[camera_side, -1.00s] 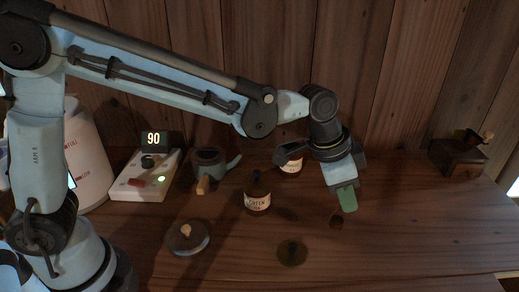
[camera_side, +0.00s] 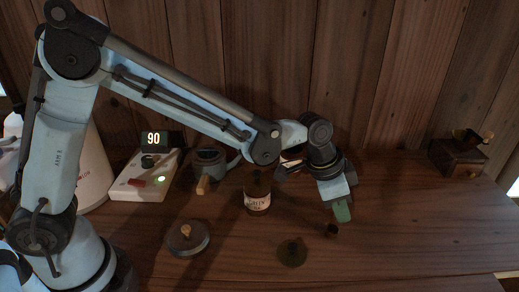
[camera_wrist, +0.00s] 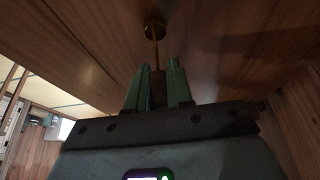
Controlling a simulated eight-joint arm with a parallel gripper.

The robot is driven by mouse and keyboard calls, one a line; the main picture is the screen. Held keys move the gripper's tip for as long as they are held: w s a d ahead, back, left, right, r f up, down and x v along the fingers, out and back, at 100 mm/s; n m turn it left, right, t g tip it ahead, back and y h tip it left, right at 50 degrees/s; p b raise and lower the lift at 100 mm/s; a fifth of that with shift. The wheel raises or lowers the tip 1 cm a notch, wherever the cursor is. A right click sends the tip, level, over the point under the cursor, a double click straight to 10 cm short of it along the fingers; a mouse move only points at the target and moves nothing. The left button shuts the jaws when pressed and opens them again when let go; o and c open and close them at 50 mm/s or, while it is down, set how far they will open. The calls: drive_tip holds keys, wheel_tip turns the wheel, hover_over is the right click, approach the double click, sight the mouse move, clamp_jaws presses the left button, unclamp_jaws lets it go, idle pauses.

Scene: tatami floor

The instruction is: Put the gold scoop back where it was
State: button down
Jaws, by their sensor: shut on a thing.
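My gripper (camera_side: 341,212), with green fingers, points down over the right half of the table. In the wrist view my gripper (camera_wrist: 158,88) is shut on the gold scoop (camera_wrist: 154,32), whose thin stem stands between the fingers and ends in a small round bowl. In the side view the scoop (camera_side: 330,230) shows as a small dark shape just below the fingertips, close over the tabletop; whether it touches is unclear. Its handle is mostly hidden by the fingers.
A labelled jar (camera_side: 257,198) stands left of my gripper, another jar (camera_side: 291,163) partly hidden behind. A dark disc (camera_side: 292,252) and a knobbed lid (camera_side: 187,238) lie in front. A teapot (camera_side: 208,163), heater unit (camera_side: 146,176) and wooden box (camera_side: 459,157) stand farther out.

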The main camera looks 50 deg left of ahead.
drive_tip(key=c, duration=1)
unclamp_jaws()
drive_tip(key=shift+r, duration=0.1)
drive_tip(key=v, duration=1.2)
drive_tip(key=s+a+f+n+t+y, duration=0.1)
drive_tip(key=s+a+n, duration=0.2)
drive_tip(key=a, duration=0.3)
drive_tip(key=s+a+f+n+t+y, duration=0.1)
drive_tip(key=s+a+n, duration=0.2)
drive_tip(key=a, duration=0.3)
drive_tip(key=s+a+f+n+t+y, duration=0.1)
drive_tip(key=s+a+n+t, duration=0.1)
drive_tip(key=s+a, duration=0.3)
drive_tip(key=shift+s+a+f+n, duration=0.1)
drive_tip(key=shift+s+a+n, duration=0.15)
drive_tip(key=shift+a, duration=0.2)
drive_tip(key=shift+s+a+f+n, duration=0.1)
drive_tip(key=shift+a+n, duration=0.15)
drive_tip(key=shift+a, duration=0.2)
drive_tip(key=shift+r, duration=0.1)
